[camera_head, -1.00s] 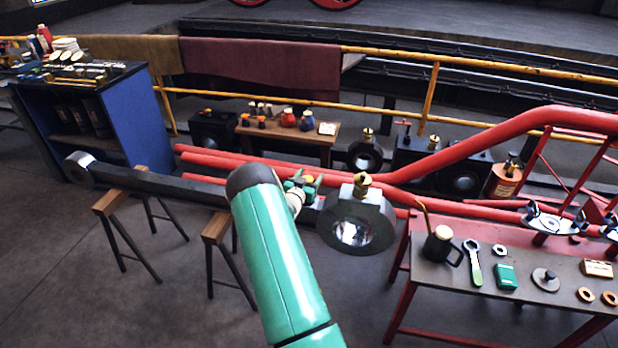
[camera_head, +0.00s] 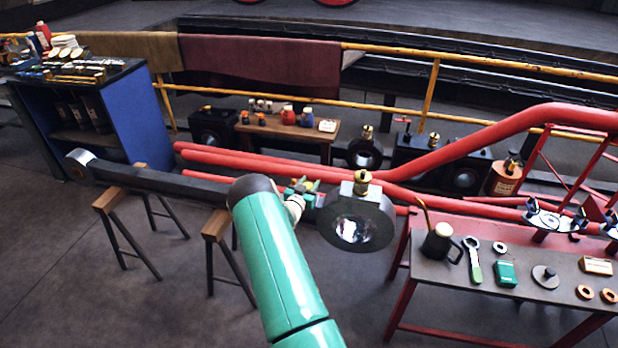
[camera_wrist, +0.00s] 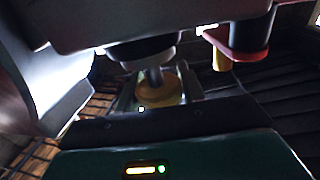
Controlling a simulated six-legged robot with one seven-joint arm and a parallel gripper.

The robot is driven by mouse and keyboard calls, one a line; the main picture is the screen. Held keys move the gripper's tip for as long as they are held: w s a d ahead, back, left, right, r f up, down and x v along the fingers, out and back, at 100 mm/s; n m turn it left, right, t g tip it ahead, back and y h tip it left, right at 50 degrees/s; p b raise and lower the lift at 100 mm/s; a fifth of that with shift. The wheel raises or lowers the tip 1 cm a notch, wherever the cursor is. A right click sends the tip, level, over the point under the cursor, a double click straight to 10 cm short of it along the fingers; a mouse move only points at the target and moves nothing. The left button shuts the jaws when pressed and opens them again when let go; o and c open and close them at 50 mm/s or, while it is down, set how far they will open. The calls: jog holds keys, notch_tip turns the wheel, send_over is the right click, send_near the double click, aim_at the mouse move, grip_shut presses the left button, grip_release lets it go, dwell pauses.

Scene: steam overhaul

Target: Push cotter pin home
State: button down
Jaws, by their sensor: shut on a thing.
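My gripper (camera_head: 304,191) is small in the head view, beside the left side of the round rod end (camera_head: 357,222) with its brass cup (camera_head: 362,184). My green arm hides part of the dark rod (camera_head: 165,182) there. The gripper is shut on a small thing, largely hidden. In the wrist view a short grey pin-like piece (camera_wrist: 154,76) stands over a yellow brass-coloured round part (camera_wrist: 165,90), close to a dark bar. I cannot tell for sure which piece is the cotter pin, or how deep it sits.
Wooden trestles (camera_head: 128,190) stand under the rod at left. A red-legged bench (camera_head: 450,285) at right carries an oil can (camera_head: 440,243), a spanner (camera_head: 474,262) and small parts. Red pipes (camera_head: 300,172) run behind the rod. The floor at lower left is clear.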

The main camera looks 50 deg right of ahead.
jog(key=shift+a+f, duration=0.1)
jog(key=shift+f, duration=0.3)
jog(key=c, duration=0.9)
grip_release()
jog(key=shift+o, duration=0.2)
jog(key=shift+a+r, duration=0.1)
jog(key=shift+a, duration=0.1)
jog(key=v, duration=1.3)
jog(key=shift+s, duration=0.15)
jog(key=shift+a, duration=0.15)
